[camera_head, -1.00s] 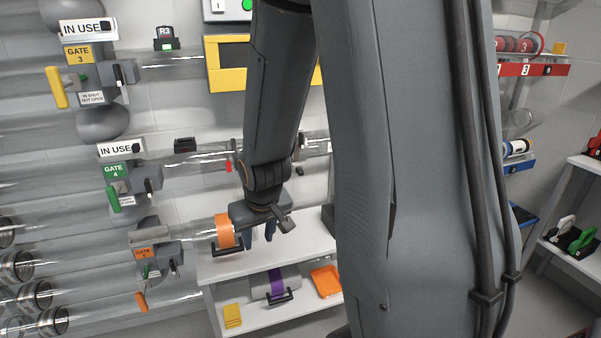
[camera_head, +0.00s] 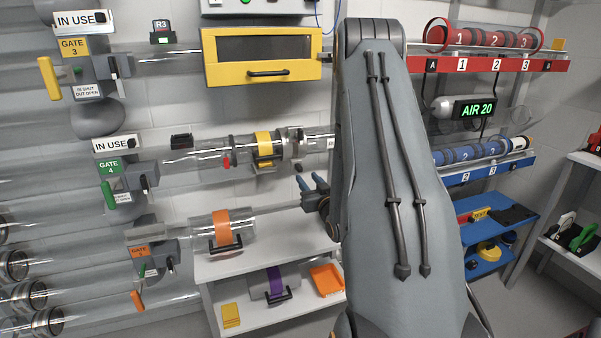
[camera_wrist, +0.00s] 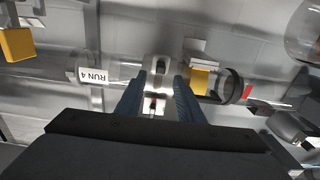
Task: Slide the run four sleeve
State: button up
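The run four tube (camera_head: 320,143) runs level from gate 4 (camera_head: 115,175) along the wall. On it sits a clear sleeve with dark rims and a yellow band (camera_head: 263,140). In the wrist view, the yellow band (camera_wrist: 200,82) is right of centre and the RUN 4 label (camera_wrist: 91,75) is upside down at left. A grey-white clamp-like fitting (camera_wrist: 158,72) is on the tube between them. My gripper (camera_head: 306,190) is open and empty, below the tube and right of the yellow band. In the wrist view its fingers (camera_wrist: 158,95) are apart, with the fitting beyond the gap.
A shelf unit (camera_head: 275,245) below holds an orange-banded sleeve (camera_head: 221,228) and, lower, a purple-banded one (camera_head: 274,283). An orange tray (camera_head: 327,280) sits beside it. A yellow-framed box (camera_head: 262,85) hangs above the run. Red (camera_head: 490,65) and blue (camera_head: 500,165) racks are at right.

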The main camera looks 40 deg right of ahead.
aim_at(301, 170)
jog(key=x, duration=0.7)
jog(key=shift+w+p, duration=0.2)
jog(key=shift+p, duration=0.15)
grip_shut()
